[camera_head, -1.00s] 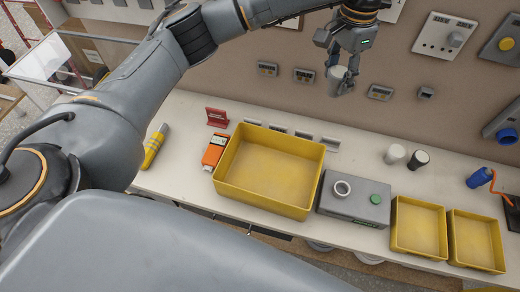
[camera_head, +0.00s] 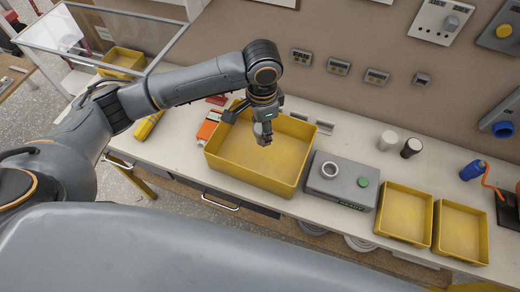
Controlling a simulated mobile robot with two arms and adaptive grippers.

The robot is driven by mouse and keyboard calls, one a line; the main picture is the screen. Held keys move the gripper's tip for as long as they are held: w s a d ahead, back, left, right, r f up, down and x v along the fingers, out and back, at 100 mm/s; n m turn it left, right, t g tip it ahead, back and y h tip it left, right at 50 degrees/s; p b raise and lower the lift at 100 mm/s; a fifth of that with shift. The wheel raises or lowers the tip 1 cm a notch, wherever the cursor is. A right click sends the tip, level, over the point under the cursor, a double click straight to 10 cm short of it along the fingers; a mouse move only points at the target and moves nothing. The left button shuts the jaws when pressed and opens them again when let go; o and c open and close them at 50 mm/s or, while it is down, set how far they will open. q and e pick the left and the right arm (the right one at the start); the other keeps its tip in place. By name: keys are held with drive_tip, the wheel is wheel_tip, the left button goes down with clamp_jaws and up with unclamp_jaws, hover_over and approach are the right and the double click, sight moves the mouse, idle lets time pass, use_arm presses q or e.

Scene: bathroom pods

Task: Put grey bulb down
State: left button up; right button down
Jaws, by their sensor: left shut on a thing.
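My left gripper (camera_head: 263,137) reaches down over the large yellow bin (camera_head: 237,175) and is shut on the grey bulb. The fingers hide most of the bulb, so its outline is hard to make out. The gripper is over the back part of the bin; I cannot tell its exact height above the bin floor. The visible bin floor is empty. My right gripper is not in view.
A grey box (camera_head: 342,182) with a round socket and green button stands right of the bin. Two smaller yellow bins (camera_head: 405,214) (camera_head: 461,230) are empty. A white cup-like piece (camera_head: 388,140) and a dark one (camera_head: 411,147) stand behind. An orange item (camera_head: 207,130) lies left.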

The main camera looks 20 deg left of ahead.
use_arm(q)
wheel_tip(320, 180, down, 4)
drive_tip(key=shift+w+f+p, duration=0.1)
drive_tip(key=shift+p, duration=0.2)
wheel_tip(320, 180, down, 3)
drive_tip(key=shift+p, duration=0.35)
drive_tip(key=shift+f, duration=0.45)
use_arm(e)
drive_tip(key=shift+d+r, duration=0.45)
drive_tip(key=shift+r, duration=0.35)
use_arm(q)
drive_tip(key=o, duration=1.3)
drive_tip(key=shift+f, duration=0.1)
wheel_tip(320, 180, up, 12)
drive_tip(key=shift+r+b, duration=0.15)
drive_tip(key=shift+b, duration=1.1)
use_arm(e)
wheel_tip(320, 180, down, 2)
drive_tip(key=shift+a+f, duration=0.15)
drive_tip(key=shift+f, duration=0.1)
